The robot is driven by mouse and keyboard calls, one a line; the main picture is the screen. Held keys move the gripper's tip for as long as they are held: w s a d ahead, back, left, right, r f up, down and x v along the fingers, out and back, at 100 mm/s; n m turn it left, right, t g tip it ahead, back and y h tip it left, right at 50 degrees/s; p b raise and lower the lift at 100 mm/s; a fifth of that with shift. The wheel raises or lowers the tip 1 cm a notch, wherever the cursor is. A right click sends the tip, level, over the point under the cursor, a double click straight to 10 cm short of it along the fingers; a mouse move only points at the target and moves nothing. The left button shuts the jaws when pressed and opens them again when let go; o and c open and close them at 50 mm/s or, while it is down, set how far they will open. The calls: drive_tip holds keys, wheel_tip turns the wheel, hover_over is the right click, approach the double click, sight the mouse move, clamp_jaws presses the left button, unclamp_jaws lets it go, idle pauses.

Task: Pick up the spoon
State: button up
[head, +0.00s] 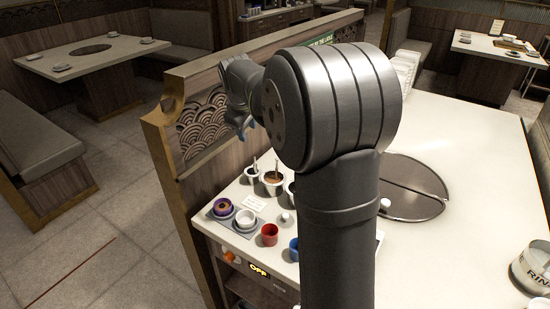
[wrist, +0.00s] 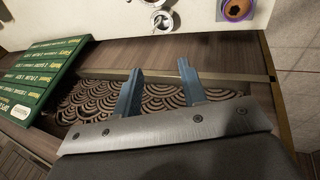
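In the head view, a thin spoon handle (head: 276,165) stands up from a white sauce well (head: 273,188) with brown sauce. Another thin handle (head: 255,163) stands in the smaller white well (head: 252,172) to its left. Their bowls are hidden. A third well is partly hidden behind my arm. My gripper (head: 243,128) is above and behind the wells, over the wooden partition. In the wrist view, my gripper (wrist: 158,82) is open and empty, its blue fingers apart.
The carved wooden partition (head: 195,122) borders the counter (head: 450,135). A purple cup (head: 223,208), white cup (head: 245,219), red cup (head: 269,235) and blue cup (head: 294,249) stand in front of the wells.

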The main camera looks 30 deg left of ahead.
drive_tip(key=m, duration=1.5)
approach(255, 157)
drive_tip(key=shift+h, duration=0.4)
drive_tip(key=x, duration=0.9)
drive_tip(key=shift+a, duration=0.35)
drive_tip(key=x, duration=0.5)
drive_tip(key=shift+s+f, duration=0.15)
clamp_jaws()
